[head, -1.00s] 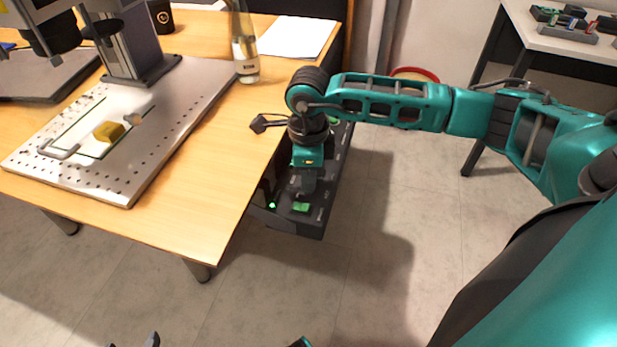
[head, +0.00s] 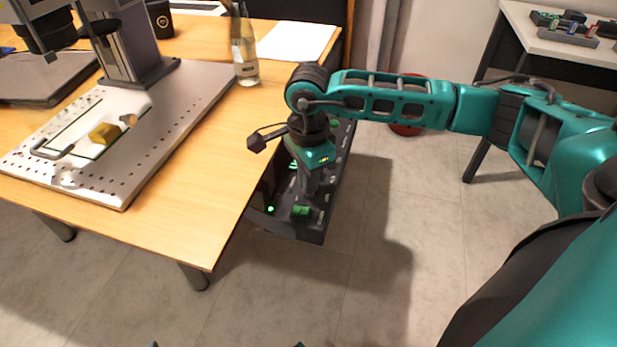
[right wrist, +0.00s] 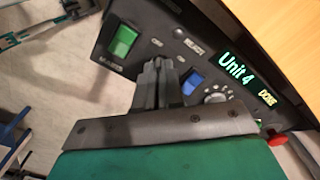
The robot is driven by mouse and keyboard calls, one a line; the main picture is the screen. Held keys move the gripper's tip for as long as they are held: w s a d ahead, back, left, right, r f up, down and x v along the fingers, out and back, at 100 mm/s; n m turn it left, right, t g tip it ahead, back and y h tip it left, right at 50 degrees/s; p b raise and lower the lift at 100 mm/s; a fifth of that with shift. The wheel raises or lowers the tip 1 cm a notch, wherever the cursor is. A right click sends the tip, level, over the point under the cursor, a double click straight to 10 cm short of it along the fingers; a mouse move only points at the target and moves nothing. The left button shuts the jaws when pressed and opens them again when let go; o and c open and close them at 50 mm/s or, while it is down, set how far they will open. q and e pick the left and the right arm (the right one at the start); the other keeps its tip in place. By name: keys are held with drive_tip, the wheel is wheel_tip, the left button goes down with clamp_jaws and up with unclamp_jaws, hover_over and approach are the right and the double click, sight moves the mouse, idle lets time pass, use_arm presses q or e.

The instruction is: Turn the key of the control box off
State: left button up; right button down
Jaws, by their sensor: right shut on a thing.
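The dark control box (head: 313,232) stands beside the right end of the wooden table in the head view. In the right wrist view its face (right wrist: 150,28) shows a green rocker switch (right wrist: 123,41), a blue button (right wrist: 193,82), a dial (right wrist: 215,98) and a lit display (right wrist: 238,72) reading "Unit 4" and "DONE". My right gripper (right wrist: 160,66) is shut at the panel, between the green switch and the blue button. The key is hidden by the fingers. The right gripper (head: 305,194) also shows in the head view, pointing down at the box. My left gripper is at most a sliver at the bottom edge.
The wooden table (head: 215,160) edge runs close along the box's left side. On it are a perforated metal plate (head: 185,100), a bottle (head: 245,55) and paper (head: 297,40). A red button (right wrist: 278,138) sticks out at the box's edge.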

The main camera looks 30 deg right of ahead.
drive_tip(key=shift+r, duration=0.1)
drive_tip(key=c, duration=1.3)
unclamp_jaws()
drive_tip(key=shift+o, duration=0.2)
wheel_tip(320, 180, up, 13)
drive_tip(key=p, duration=0.2)
drive_tip(key=shift+p, duration=0.4)
